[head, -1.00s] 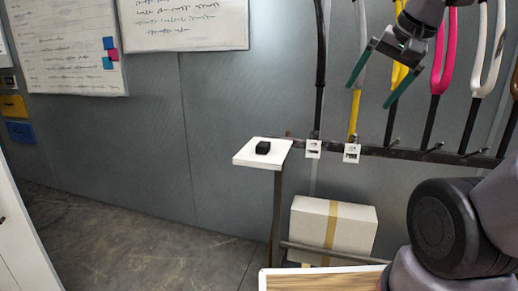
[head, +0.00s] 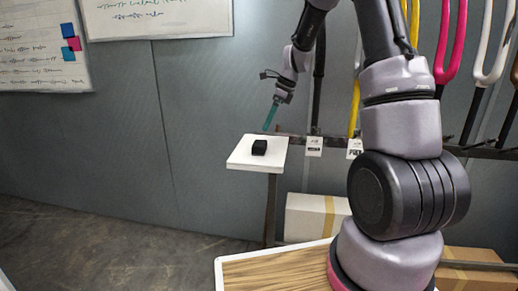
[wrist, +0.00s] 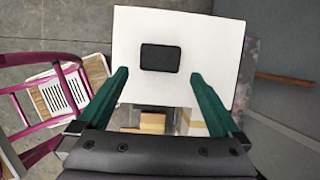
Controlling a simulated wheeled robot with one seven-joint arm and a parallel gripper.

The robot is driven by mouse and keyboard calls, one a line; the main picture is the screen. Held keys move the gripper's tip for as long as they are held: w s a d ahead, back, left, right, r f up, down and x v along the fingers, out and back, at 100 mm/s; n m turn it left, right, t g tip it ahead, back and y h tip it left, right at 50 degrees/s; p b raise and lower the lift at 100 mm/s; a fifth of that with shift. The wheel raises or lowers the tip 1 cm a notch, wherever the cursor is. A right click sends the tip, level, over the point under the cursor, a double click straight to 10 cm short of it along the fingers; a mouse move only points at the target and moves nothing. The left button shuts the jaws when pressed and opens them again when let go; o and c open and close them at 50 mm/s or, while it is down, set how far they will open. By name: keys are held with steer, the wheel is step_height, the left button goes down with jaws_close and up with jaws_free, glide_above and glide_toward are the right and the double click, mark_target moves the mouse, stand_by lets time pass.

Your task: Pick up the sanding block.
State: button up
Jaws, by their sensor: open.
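The sanding block (head: 259,147) is a small black block. It lies on a small white shelf (head: 240,161) on a dark post. In the wrist view the block (wrist: 160,58) lies on the white shelf top (wrist: 215,45), ahead of and between the two green fingers. My gripper (head: 271,118) is above the shelf, near its back edge in the head view, with its fingers pointing down. In the wrist view my gripper (wrist: 160,78) is open and empty, its fingers apart on either side of the block's line. I see no contact with the block.
Colored frames (head: 444,55) hang on a dark rack right of the shelf. A cardboard box (head: 312,217) stands below. A pink metal frame (wrist: 52,90) is at left in the wrist view. Bare floor (head: 90,245) lies left of the shelf.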

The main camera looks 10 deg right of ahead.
mark_target(260, 143)
steer(key=x, duration=1)
steer(key=shift+f, duration=0.25)
steer(key=c, duration=1.1)
step_height(260, 143, up, 10)
steer(key=shift+r, duration=0.1)
